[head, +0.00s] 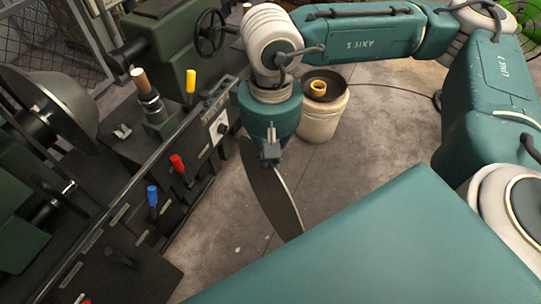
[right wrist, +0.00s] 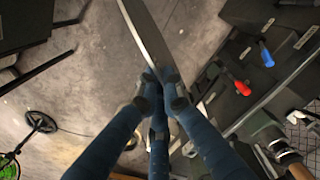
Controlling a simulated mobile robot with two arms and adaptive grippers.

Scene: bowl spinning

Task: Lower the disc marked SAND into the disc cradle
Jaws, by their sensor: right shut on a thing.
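A thin dark disc (head: 268,195) with a bright edge hangs from my right gripper (head: 270,155) in the head view, nearly edge-on and steeply tilted. My right gripper is shut on its upper part. In the right wrist view the blue fingers of my right gripper (right wrist: 163,85) close on the disc (right wrist: 147,35), which extends toward the top of the picture. No marking on the disc can be read, so I cannot tell whether it says SAND. I cannot make out a disc cradle in either view. My left gripper is not in view.
A dark green lathe (head: 165,45) fills the left, with a handwheel (head: 210,32) and yellow (head: 190,82), red (head: 178,163) and blue (head: 152,195) levers beside the disc. A pale bucket (head: 322,115) stands behind on the concrete floor. A green fan (head: 525,20) is far right.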

